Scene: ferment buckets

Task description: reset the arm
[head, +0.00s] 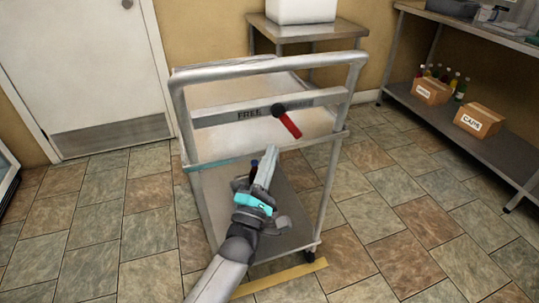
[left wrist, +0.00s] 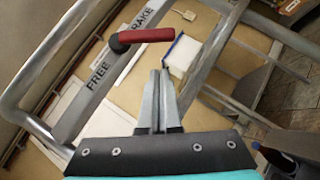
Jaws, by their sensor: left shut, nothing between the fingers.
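My left gripper (head: 267,165) is shut and empty. It points up toward the near end of a metal cart (head: 190,117), in front of its lower crossbar. In the left wrist view its two fingers (left wrist: 159,95) are pressed together with nothing between them. A red brake lever (head: 288,122) on a black pivot is fixed to the cart's end bar, which reads "FREE"; the lever slants down to the right. In the left wrist view the red lever (left wrist: 148,35) lies just beyond the fingertips, apart from them, near the words "FREE" and "BRAKE". My right gripper is not in view.
A steel table (head: 310,32) with a white container (head: 300,10) stands behind the cart. A shelf (head: 455,130) at right holds cardboard boxes (head: 482,120) and bottles. A white door (head: 85,70) is at left. A yellow strip (head: 280,279) lies on the floor by the cart. Tiled floor is open on both sides.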

